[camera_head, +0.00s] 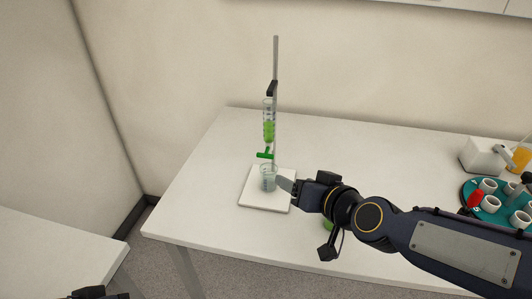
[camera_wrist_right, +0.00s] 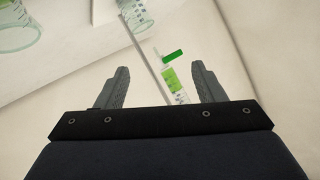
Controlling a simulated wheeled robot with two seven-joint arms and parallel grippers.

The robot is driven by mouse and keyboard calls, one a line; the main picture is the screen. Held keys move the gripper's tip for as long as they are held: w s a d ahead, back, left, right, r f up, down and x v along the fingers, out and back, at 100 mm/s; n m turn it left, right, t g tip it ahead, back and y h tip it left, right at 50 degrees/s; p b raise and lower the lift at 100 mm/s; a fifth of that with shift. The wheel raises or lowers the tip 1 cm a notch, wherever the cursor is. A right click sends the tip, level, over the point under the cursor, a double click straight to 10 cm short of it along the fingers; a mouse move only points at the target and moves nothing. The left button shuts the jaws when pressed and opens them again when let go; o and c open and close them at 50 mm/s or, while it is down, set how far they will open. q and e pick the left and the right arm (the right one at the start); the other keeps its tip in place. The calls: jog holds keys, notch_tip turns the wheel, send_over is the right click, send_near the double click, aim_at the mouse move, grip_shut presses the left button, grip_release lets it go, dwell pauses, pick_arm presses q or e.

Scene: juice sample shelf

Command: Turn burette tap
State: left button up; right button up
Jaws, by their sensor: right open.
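The burette (camera_head: 269,125) holds green liquid and is clamped upright to a metal stand. Its green tap (camera_head: 265,155) sits at the lower end, above a clear beaker (camera_head: 267,174) on the white stand base (camera_head: 261,204). My right gripper (camera_head: 284,184) is low, beside the beaker at its right; whether it touches it I cannot tell. In the right wrist view the open, empty fingers (camera_wrist_right: 158,88) frame the burette tube (camera_wrist_right: 174,83), with the green tap (camera_wrist_right: 173,57) further out, apart from them. Only a dark part of my left gripper (camera_head: 100,293) shows at the bottom edge.
A teal round tray (camera_head: 466,196) with white cups and a red item is at the right. A white device (camera_head: 484,156) and an orange-filled vessel (camera_head: 521,156) stand behind it. A green item (camera_head: 327,224) is partly hidden under my right arm. The table left of the stand is clear.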

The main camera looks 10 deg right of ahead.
aim_at(265, 158)
jog(key=w+a+t+h, duration=0.1)
jog(key=w+a, duration=0.1)
jog(key=w+a+t+h, duration=0.1)
jog(key=w+a+h, duration=0.1)
jog(key=w, duration=0.1)
jog(key=w+a+t+h+p, duration=0.1)
jog(key=w, duration=0.1)
jog(key=shift+w+a+m, duration=0.2)
jog(key=shift+a+m, duration=0.2)
jog(key=h, duration=0.2)
jog(key=a+f+t+h, duration=0.1)
jog(key=h, duration=0.1)
jog(key=s+a+t+h+p, duration=0.1)
jog(key=h, duration=0.2)
jog(key=shift+a+f, duration=0.15)
jog(key=shift+f, duration=0.25)
jog(key=p+x, duration=0.1)
jog(key=x, duration=0.6)
jog(key=shift+f, duration=0.1)
jog(key=shift+c, duration=0.2)
